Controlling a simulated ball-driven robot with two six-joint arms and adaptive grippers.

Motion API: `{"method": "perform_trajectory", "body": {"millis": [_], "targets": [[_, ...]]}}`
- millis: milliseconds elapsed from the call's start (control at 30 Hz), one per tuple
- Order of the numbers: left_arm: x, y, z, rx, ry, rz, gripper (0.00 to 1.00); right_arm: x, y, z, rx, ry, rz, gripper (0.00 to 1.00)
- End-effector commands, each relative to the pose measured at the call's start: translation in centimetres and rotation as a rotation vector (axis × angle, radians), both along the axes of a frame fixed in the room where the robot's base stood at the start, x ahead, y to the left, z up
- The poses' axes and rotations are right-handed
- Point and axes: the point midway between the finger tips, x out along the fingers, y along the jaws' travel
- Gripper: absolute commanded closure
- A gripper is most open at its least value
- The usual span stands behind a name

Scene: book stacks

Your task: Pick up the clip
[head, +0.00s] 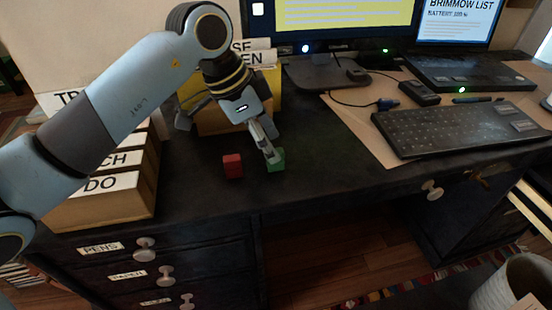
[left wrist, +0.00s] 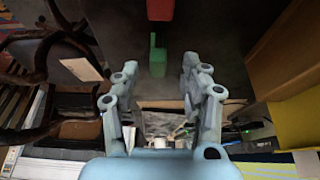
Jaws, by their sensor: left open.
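A small green piece (head: 277,160) lies on the dark desk, partly hidden behind a finger of my left gripper in the head view. In the left wrist view the green piece (left wrist: 158,58) has a narrow upright part; it looks like the clip. My left gripper (head: 268,150) is pointed down at it, jaws open. In the left wrist view the fingers (left wrist: 159,72) stand apart with the green piece between and beyond their tips, not gripped. My right gripper is not in view.
A red block (head: 232,166) sits just left of the green piece. Labelled boxes (head: 105,205) stand at the left, and a yellow box (head: 220,122) stands behind my gripper. A keyboard (head: 460,125) is at the right. The desk's front edge is close.

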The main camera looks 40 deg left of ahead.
Motion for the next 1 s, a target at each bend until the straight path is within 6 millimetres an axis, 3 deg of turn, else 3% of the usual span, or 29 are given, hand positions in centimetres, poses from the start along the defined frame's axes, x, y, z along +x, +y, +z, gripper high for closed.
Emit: {"method": "perform_trajectory", "body": {"millis": [33,200,467,800,1000], "targets": [[0.0,-0.3,-1.2,-0.004,0.005,0.000,0.55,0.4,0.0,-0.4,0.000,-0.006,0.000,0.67],[0.6,-0.8,-3.1,-0.002,0.002,0.000,0.55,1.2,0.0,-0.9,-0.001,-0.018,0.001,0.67],[0.7,-0.9,-3.3,-0.001,0.001,0.000,0.55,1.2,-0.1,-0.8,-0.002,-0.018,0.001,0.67],[0.7,-0.9,-3.3,-0.001,0.001,0.000,0.95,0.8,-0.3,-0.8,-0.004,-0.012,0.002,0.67],[0.7,-0.9,-3.3,-0.001,0.001,0.000,0.95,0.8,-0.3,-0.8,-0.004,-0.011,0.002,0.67]]}}
